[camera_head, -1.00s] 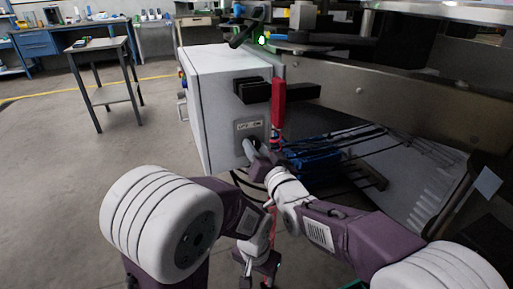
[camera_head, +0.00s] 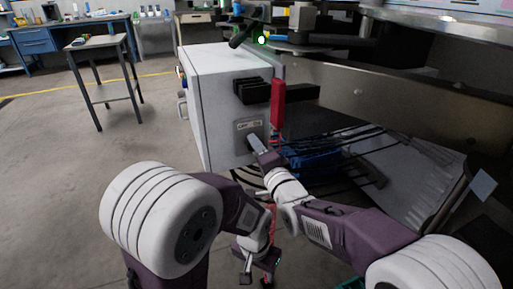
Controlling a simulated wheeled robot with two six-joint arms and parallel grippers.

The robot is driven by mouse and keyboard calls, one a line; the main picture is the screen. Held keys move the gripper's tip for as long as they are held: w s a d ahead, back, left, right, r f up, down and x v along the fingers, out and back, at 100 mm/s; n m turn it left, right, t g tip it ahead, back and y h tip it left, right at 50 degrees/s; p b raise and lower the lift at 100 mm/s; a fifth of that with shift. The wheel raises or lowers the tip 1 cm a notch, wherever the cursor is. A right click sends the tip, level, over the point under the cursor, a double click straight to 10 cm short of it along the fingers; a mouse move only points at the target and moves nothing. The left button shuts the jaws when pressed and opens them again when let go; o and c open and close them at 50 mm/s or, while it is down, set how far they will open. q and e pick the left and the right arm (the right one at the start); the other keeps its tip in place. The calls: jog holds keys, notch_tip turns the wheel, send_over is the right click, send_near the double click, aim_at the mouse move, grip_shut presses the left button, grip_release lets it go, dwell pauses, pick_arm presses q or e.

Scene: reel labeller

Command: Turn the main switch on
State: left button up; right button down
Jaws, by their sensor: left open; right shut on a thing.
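The main switch is on the front of a white cabinet (camera_head: 217,105), below a labelled plate (camera_head: 249,125). Its light grey handle (camera_head: 254,143) shows only in part, slanting down to the right. My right gripper (camera_head: 259,149) is shut on the handle and hides most of it. The plate's lettering is too small to read surely, so I cannot tell the switch's position by it. My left gripper (camera_head: 257,273) hangs low over the floor, open and empty, well below the cabinet.
A red upright bar (camera_head: 278,106) and black blocks (camera_head: 252,91) stick out close above my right gripper. A blue part with dark cables (camera_head: 315,158) lies to its right, under the machine's metal rail (camera_head: 380,95). Open floor (camera_head: 60,170) lies left.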

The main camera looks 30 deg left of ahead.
jog(key=shift+m, duration=0.6)
jog(key=c, duration=0.9)
grip_release()
